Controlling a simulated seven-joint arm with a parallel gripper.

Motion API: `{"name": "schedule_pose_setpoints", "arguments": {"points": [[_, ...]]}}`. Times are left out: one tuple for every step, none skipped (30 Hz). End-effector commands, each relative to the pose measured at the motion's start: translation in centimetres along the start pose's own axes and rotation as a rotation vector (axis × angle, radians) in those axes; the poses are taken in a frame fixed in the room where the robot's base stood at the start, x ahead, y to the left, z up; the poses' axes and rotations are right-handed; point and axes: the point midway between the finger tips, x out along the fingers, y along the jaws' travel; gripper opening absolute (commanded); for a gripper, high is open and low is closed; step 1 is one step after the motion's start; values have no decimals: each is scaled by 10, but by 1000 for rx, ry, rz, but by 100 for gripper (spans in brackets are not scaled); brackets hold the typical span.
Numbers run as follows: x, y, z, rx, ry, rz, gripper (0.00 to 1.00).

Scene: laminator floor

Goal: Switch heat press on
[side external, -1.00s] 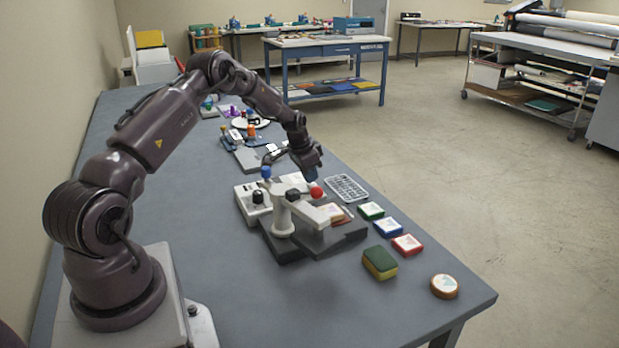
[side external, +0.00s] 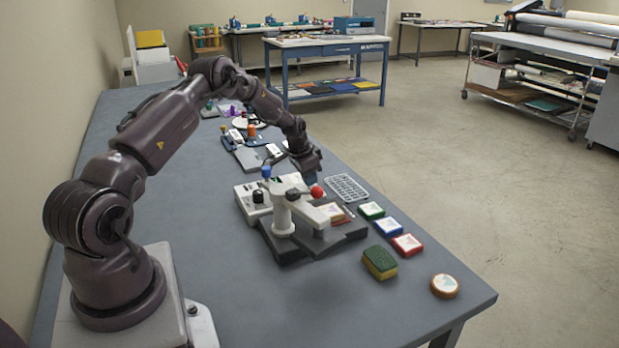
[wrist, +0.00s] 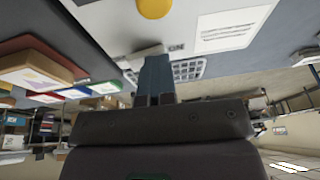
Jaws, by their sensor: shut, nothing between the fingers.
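The heat press stands on the bench in the side view, with a dark base (side external: 345,232), a white post and arm (side external: 283,215), and a red ball knob (side external: 317,191). Its white control box (side external: 252,208) sits behind, with a black dial (side external: 258,197) on top. My gripper (side external: 312,181) points down over the far right end of the box, behind the red knob. In the wrist view my gripper's fingers (wrist: 155,60) are together and empty. Their tips are by a pale raised part (wrist: 138,58) beside printed "ON" lettering; I cannot tell whether they touch it.
A grey grid tray (side external: 347,188) lies just right of my gripper. Green (side external: 371,210), blue (side external: 388,226) and red (side external: 407,244) framed blocks, a sponge (side external: 380,263) and a round piece (side external: 445,286) lie along the right edge. The front of the bench is clear.

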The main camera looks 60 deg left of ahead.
Motion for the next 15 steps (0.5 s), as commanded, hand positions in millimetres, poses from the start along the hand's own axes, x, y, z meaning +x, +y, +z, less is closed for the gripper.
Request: {"name": "schedule_pose_setpoints", "arguments": {"points": [[3,7,2,1,-7,11,0],[2,8,2,1,-8,11,0],[2,10,2,1,-8,12,0],[1,12,1,1,-8,13,0],[1,14,1,1,-9,13,0],[1,15,2,1,-9,14,0],[0,16,1,1,-9,14,0],[0,17,1,1,-9,14,0],[-1,17,1,1,-8,13,0],[-1,17,1,1,-8,13,0],[-1,17,1,1,-7,12,0],[-1,17,0,1,-7,12,0],[-1,17,0,1,-6,11,0],[-1,17,0,1,-6,11,0],[-2,16,0,1,-6,11,0]]}}
